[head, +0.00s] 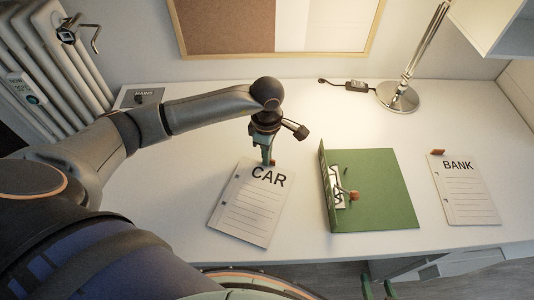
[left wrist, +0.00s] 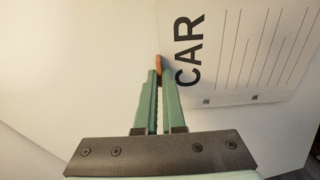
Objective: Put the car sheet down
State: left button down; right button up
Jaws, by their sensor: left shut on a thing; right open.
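The CAR sheet (head: 247,208) is a white lined page with two punched holes, left of the green binder. It also shows in the left wrist view (left wrist: 250,50). My left gripper (head: 268,163) is shut on the small orange tab (left wrist: 159,64) at the sheet's top edge. The sheet is tilted a little in the picture and lies flat on or just above the desk; I cannot tell which. The open green binder (head: 385,190) lies on the desk with its ring mechanism showing. My right gripper (head: 377,285) is open and empty at the front edge.
The BANK sheet (head: 465,195) with an orange tab lies at the right. A lamp base (head: 398,97) stands at the back right, with a cable. A dark MANIS-like labelled item (head: 143,97) lies back left. The desk (head: 180,190) left of the CAR sheet is clear.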

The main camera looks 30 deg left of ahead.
pick_arm(q)
jog(key=shift+f, duration=0.2)
jog(key=c, duration=1)
grip_release()
jog(key=shift+r, duration=0.1)
notch_tip(320, 180, up, 12)
jog(key=shift+r+p, duration=0.15)
jog(key=shift+p, duration=0.2)
